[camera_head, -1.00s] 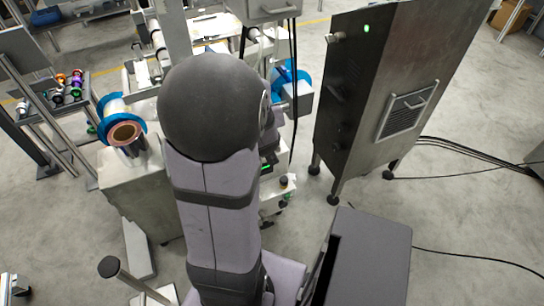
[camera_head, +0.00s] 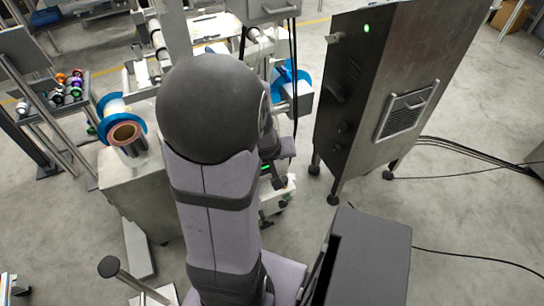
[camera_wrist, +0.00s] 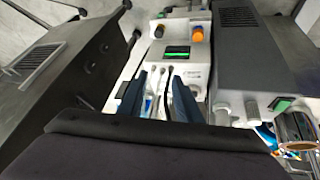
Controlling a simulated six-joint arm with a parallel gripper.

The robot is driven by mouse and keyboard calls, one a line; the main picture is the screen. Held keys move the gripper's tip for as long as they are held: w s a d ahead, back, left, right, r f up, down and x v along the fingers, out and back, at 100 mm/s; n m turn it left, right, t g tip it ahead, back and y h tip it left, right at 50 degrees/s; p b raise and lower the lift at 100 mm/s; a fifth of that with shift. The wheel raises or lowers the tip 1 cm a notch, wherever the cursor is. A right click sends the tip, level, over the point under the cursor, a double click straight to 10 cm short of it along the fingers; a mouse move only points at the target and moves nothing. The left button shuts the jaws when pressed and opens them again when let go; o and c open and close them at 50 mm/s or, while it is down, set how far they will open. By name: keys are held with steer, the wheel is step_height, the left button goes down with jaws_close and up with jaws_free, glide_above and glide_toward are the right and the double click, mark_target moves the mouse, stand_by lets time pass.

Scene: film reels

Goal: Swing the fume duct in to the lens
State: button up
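In the wrist view, the two dark blue-grey fingers of my gripper (camera_wrist: 160,98) stand apart with nothing seen held between them. Beyond them is a white machine panel (camera_wrist: 196,73) with a green-lit display (camera_wrist: 177,52) and an orange knob (camera_wrist: 197,34). I cannot make out the fume duct or the lens for certain in either view. In the head view my arm covers much of the machine, and the fingers cannot be made out clearly there.
A tall metal cabinet (camera_head: 385,75) stands right of my arm and also shows at left in the wrist view (camera_wrist: 45,85). A grey housing (camera_wrist: 262,60) is close on the right there. A copper-coloured film roll (camera_head: 125,133) sits left; open floor (camera_head: 465,205) lies right.

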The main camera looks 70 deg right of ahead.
steer(key=shift+s+a, duration=0.1)
jaws_close()
steer(key=w+d+r+m+t+h, duration=0.2)
steer(key=w+d+r+m+h, duration=0.5)
steer(key=w+d+m, duration=0.4)
step_height(320, 180, up, 11)
steer(key=a+m+g+h, duration=0.2)
steer(key=m+g, duration=0.6)
steer(key=m, duration=0.8)
steer(key=shift+s+g+h+b, duration=0.25)
steer(key=shift+g+h+b, duration=0.2)
steer(key=shift+h, duration=0.65)
